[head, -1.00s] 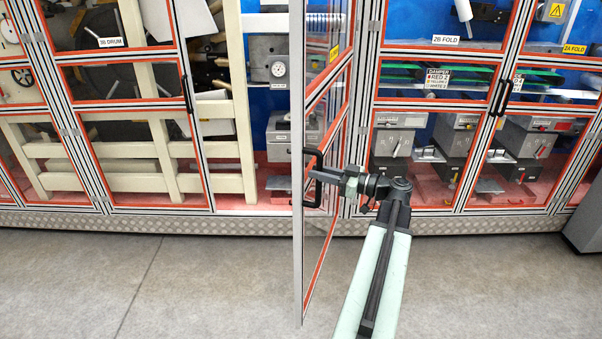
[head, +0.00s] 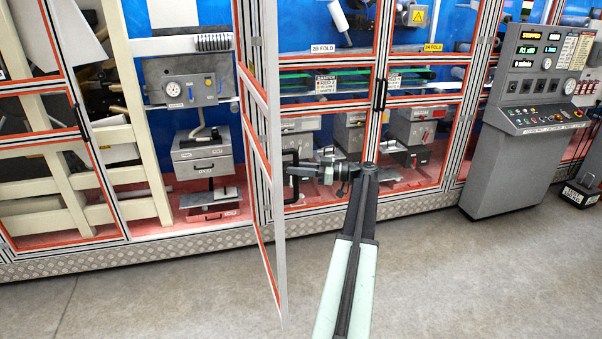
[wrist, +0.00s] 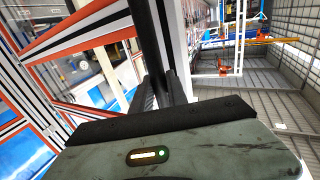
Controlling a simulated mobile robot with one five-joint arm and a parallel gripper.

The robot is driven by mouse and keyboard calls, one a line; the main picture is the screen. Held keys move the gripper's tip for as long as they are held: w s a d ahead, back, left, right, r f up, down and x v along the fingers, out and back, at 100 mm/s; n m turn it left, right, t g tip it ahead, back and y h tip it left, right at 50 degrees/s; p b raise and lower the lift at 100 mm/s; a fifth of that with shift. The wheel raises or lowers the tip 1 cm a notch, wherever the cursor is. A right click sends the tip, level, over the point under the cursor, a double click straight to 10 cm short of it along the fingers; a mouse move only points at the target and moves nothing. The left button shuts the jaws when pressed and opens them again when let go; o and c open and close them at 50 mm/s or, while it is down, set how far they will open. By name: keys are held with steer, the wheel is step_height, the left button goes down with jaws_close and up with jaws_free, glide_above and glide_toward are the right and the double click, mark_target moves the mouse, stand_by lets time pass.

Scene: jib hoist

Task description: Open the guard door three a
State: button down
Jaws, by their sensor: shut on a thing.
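The guard door (head: 262,165), a tall glazed panel with a grey frame and orange edging, stands swung well out from the machine, nearly edge-on in the head view. Its black handle (head: 291,176) is on the side facing my arm. My gripper (head: 300,173) is shut on that handle. In the wrist view the dark handle bar (wrist: 150,45) runs up from between the jaws (wrist: 160,92). The door's label does not show. The opening left of the door is uncovered and shows a grey box (head: 202,160) inside.
A grey control console (head: 520,130) stands at the right, with a small black box (head: 580,194) beside it. Shut guard doors with a black handle (head: 380,94) lie right of the open door. The grey floor (head: 430,280) in front is clear.

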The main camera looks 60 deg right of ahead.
steer(key=shift+s+d, duration=0.3)
steer(key=shift+d, duration=0.25)
steer(key=c, duration=1.6)
jaws_free()
steer(key=v, duration=0.8)
